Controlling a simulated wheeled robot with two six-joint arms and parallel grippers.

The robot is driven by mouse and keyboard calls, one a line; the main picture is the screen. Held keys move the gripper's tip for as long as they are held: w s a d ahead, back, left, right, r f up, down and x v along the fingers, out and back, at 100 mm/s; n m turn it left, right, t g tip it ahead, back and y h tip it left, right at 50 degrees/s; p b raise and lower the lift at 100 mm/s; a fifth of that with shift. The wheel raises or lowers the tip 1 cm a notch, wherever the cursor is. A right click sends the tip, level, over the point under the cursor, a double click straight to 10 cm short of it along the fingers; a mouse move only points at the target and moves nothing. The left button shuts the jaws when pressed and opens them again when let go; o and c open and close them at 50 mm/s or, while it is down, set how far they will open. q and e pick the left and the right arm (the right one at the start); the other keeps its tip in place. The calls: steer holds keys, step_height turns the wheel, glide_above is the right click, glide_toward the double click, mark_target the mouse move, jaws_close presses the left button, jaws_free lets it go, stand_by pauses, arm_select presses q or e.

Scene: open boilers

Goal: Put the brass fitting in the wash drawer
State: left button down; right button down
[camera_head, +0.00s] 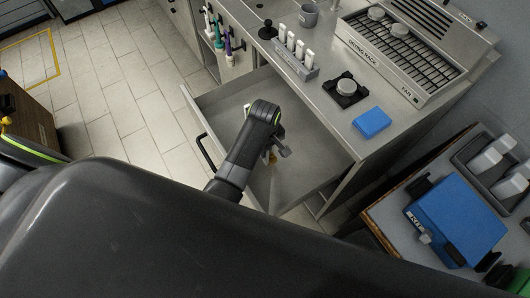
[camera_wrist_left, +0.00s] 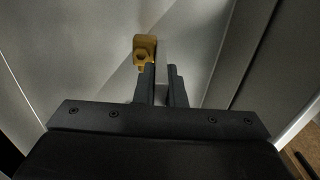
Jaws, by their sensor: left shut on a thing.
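The wash drawer (camera_head: 225,100) is pulled open below the grey counter, an open metal box with a dark handle on its front. My left gripper (camera_head: 274,153) is low inside the drawer opening, its arm reaching over the front. It is shut on the brass fitting (camera_wrist_left: 145,48), which shows yellow at the fingertips in the left wrist view, beyond the left finger (camera_wrist_left: 162,72). My right gripper is not in view.
On the counter stand a drying rack (camera_head: 400,50), a holder with white vials (camera_head: 292,55), a black device with a round knob (camera_head: 346,87) and a blue box (camera_head: 371,122). A blue case (camera_head: 455,218) lies on a bench at right. The drawer floor around the gripper looks clear.

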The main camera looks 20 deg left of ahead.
arm_select(q)
steer(key=shift+f, duration=1.45)
steer(key=shift+f, duration=0.1)
steer(key=c, duration=1.5)
jaws_free()
step_height(320, 180, up, 12)
steer(key=shift+r, duration=0.15)
